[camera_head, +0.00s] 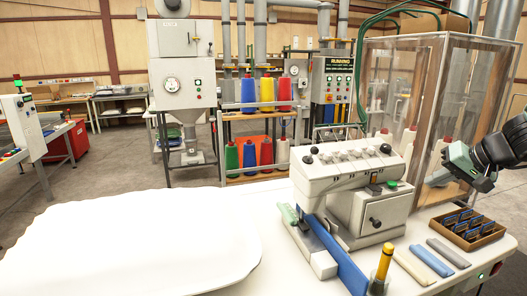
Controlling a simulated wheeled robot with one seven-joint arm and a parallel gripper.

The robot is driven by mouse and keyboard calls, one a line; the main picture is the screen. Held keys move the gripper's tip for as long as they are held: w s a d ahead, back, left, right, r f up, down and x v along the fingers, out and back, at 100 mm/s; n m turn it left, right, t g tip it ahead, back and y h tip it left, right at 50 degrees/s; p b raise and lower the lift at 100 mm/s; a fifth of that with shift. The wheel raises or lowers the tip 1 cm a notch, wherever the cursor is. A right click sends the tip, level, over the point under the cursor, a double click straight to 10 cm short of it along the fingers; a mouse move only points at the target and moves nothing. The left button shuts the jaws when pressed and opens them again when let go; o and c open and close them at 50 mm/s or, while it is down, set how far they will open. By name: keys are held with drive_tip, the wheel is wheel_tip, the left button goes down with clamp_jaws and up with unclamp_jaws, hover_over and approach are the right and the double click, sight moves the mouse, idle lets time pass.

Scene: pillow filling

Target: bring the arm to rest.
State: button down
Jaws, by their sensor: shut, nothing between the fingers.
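My arm comes in from the right edge, and my gripper (457,162) hangs above the right part of the white worktable (405,268). The gripper is dark with a green-grey body and appears shut and empty. Its fingertips are small and hard to make out against the clear cabinet behind. It is apart from the table and from the things on it.
A white sewing machine (350,180) stands left of my gripper, with a clear-walled cabinet (412,100) behind. A large white pillow (130,240) fills the front left.

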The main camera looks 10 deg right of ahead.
drive_tip(key=s+a+f+n+g+y, duration=0.1)
drive_tip(key=s+a+n+g, duration=0.1)
drive_tip(key=a, duration=0.7)
drive_tip(key=s+a+f+n+g+y, duration=0.1)
drive_tip(key=a+n+g, duration=0.1)
drive_tip(key=a, duration=0.8)
drive_tip(key=s+a+f+n+g, duration=0.2)
drive_tip(key=a, duration=0.7)
drive_tip(key=s+a+f+n+g+h, duration=0.2)
drive_tip(key=s+a+n, duration=0.6)
drive_tip(key=s+a, duration=0.4)
drive_tip(key=s+h, duration=0.1)
drive_tip(key=s, duration=0.4)
drive_tip(key=shift+s+a+f+h+b, duration=0.2)
drive_tip(key=shift+s+f+h+b, duration=0.1)
drive_tip(key=shift+f+h, duration=0.1)
